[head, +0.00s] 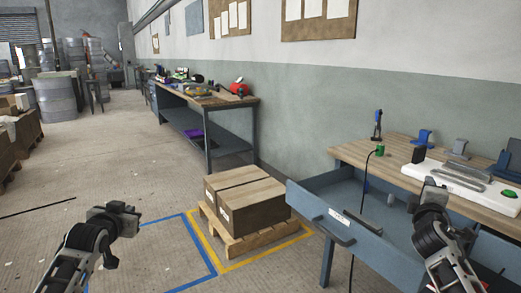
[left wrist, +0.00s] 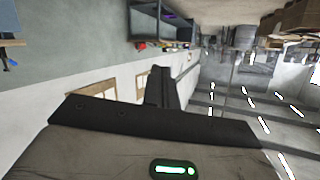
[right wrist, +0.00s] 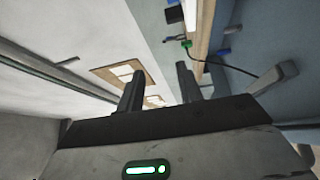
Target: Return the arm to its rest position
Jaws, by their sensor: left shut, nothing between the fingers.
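My left arm (head: 85,250) comes in at the lower left of the head view, raised over the floor, with its gripper (head: 122,215) away from any object. In the left wrist view its fingers (left wrist: 165,88) are together and hold nothing. My right arm (head: 440,245) is at the lower right of the head view, in front of the near workbench. Its gripper shows in the right wrist view with its two fingers (right wrist: 160,86) apart and nothing between them.
The near workbench (head: 393,155) has an open blue drawer (head: 315,205) beside my right arm. A black cable (head: 363,190) hangs by the drawer. Boxes (head: 252,210) stand on a pallet (head: 235,244) inside yellow floor tape. The floor around my left arm is clear.

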